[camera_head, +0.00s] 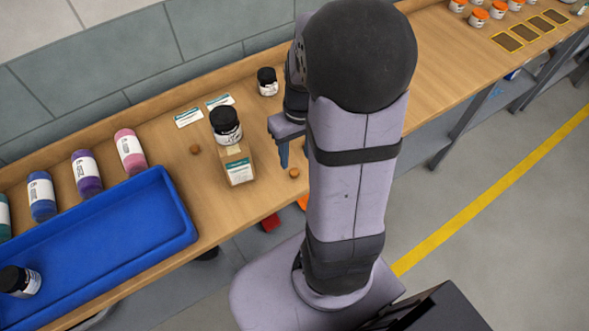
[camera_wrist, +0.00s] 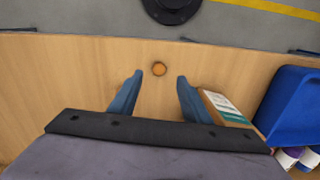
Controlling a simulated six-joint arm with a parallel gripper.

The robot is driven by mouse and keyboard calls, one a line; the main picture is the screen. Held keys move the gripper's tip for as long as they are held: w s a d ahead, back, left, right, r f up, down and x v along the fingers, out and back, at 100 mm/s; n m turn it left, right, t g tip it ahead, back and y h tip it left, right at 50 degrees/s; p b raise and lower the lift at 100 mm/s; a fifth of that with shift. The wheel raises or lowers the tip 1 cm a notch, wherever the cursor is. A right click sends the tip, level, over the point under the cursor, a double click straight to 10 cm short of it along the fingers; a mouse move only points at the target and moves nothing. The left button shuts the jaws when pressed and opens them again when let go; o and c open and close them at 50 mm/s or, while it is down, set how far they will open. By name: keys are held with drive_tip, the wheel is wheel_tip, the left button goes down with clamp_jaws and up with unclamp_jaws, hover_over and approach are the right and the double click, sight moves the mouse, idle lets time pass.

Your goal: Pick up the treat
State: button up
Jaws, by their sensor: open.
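A small round orange-brown treat (camera_head: 294,172) lies on the wooden bench near its front edge. In the wrist view the treat (camera_wrist: 159,69) sits beyond the open fingertips, roughly centred between them. A second small brown round piece (camera_head: 195,149) lies farther back, left of the carton. My gripper (camera_wrist: 160,79) is open and empty, with its two blue fingers apart. In the head view my gripper (camera_head: 284,163) is just behind and left of the near treat, partly hidden by my arm.
A carton (camera_head: 239,172) with a dark-lidded jar (camera_head: 226,125) on it stands left of my gripper; the carton (camera_wrist: 224,107) is close beside the right finger in the wrist view. A blue tray (camera_head: 184,212), several bottles and another jar (camera_head: 267,82) are nearby.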

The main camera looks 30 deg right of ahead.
sight(295, 172)
drive_tip(key=shift+w+a+f+p, duration=0.1)
drive_tip(key=shift+f+p, duration=0.8)
drive_tip(key=shift+f, duration=2.55)
clamp_jaws()
